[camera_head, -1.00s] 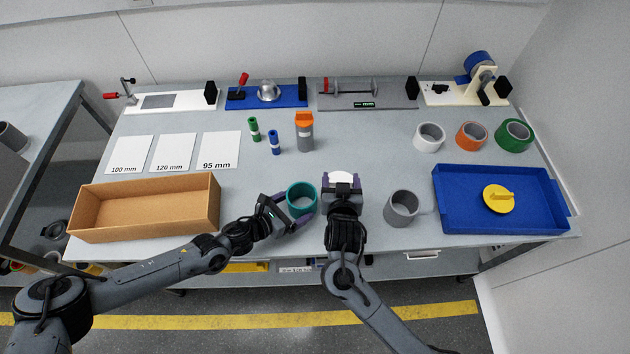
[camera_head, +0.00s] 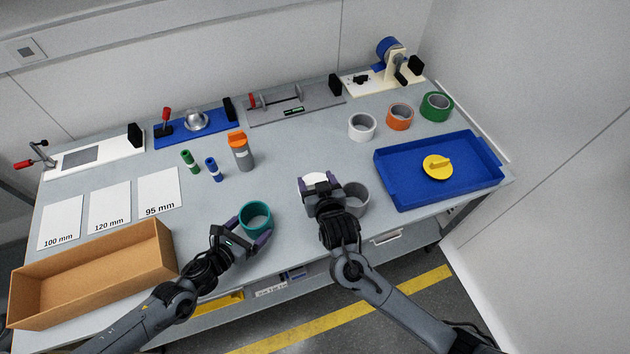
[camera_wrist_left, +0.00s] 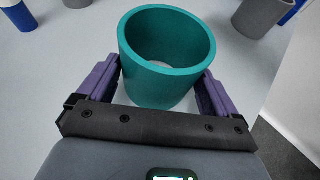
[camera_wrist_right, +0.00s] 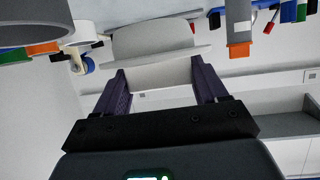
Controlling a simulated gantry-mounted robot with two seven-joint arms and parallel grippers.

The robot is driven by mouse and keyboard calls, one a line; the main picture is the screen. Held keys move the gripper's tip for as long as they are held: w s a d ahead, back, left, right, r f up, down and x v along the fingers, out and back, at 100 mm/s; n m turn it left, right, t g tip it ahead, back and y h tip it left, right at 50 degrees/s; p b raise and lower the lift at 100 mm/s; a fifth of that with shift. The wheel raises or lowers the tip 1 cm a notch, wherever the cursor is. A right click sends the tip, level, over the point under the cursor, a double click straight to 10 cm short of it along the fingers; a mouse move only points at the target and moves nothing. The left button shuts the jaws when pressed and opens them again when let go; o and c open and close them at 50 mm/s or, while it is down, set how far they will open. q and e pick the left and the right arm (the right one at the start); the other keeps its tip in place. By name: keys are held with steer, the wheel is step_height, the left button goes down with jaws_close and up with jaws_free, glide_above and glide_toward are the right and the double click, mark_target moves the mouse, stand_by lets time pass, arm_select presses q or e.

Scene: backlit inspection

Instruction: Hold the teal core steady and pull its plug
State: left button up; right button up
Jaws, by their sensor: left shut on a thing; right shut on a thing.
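The teal core (camera_head: 255,212) stands upright on the bench, an open hollow ring. My left gripper (camera_head: 247,232) is shut on it, with one purple finger on each side of its outer wall. In the left wrist view the core (camera_wrist_left: 160,85) is between the fingers, and pale bench shows through its bore. My right gripper (camera_head: 320,188) is shut on a white plug (camera_head: 312,179), held to the right of the teal core and apart from it. In the right wrist view the plug (camera_wrist_right: 152,40) shows a wide flange above the purple fingers.
A grey core (camera_head: 355,198) stands close beside my right gripper, partly hidden. A blue tray (camera_head: 388,188) holding a yellow plug (camera_head: 437,166) is at right. A cardboard box (camera_head: 150,240) is left of my left gripper.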

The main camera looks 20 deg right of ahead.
arm_select(q)
steer(key=shift+s+f, duration=0.2)
steer(key=shift+f, duration=0.05)
arm_select(e)
steer(key=shift+c, duration=1)
steer(key=shift+r, duration=0.25)
steer(key=shift+r, duration=1)
arm_select(q)
steer(key=o, duration=0.7)
steer(key=shift+c, duration=0.2)
steer(key=shift+o, duration=0.6)
steer(key=shift+d+r, duration=0.1)
arm_select(e)
steer(key=shift+s, duration=0.15)
arm_select(q)
steer(key=shift+r, duration=0.1)
